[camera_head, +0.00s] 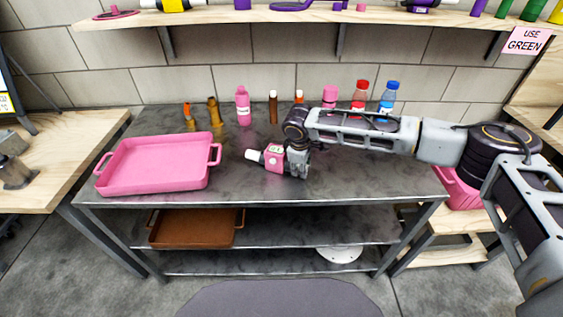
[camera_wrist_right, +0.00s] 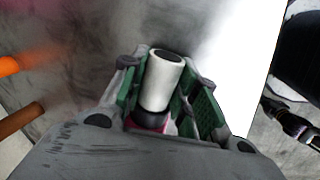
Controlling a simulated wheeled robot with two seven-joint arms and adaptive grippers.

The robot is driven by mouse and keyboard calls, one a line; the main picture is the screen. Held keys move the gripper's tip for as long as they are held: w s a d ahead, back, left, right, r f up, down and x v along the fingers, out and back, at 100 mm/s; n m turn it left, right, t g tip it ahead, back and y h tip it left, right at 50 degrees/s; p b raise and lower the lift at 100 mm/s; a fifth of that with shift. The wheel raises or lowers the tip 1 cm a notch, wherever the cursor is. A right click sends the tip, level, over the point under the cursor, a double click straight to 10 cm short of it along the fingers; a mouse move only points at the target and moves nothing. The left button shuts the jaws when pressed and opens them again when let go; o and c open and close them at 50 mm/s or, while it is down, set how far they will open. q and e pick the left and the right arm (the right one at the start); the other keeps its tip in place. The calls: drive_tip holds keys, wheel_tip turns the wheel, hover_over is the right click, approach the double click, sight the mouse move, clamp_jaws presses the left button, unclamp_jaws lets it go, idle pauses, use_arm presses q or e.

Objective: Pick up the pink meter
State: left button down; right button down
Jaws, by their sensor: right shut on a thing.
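The pink meter (camera_head: 273,157) has a white cylindrical end pointing left and a small display on its body. It is on or just above the dark table, right of the pink tray; I cannot tell whether it touches the top. My right gripper (camera_head: 290,161) is shut on the meter and hides its right part. In the right wrist view the meter's white end (camera_wrist_right: 161,82) stands between the green-padded fingers of the right gripper (camera_wrist_right: 160,105), with a bit of pink below. My left gripper is not in view.
A pink tray (camera_head: 155,164) stands on the table's (camera_head: 370,178) left. Several bottles, among them a pink bottle (camera_head: 243,105), a red-capped bottle (camera_head: 359,97) and a blue-capped bottle (camera_head: 389,97), line the back. A brown tray (camera_head: 196,228) lies on the lower shelf. The table's front middle is clear.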

drive_tip(key=shift+r, duration=0.1)
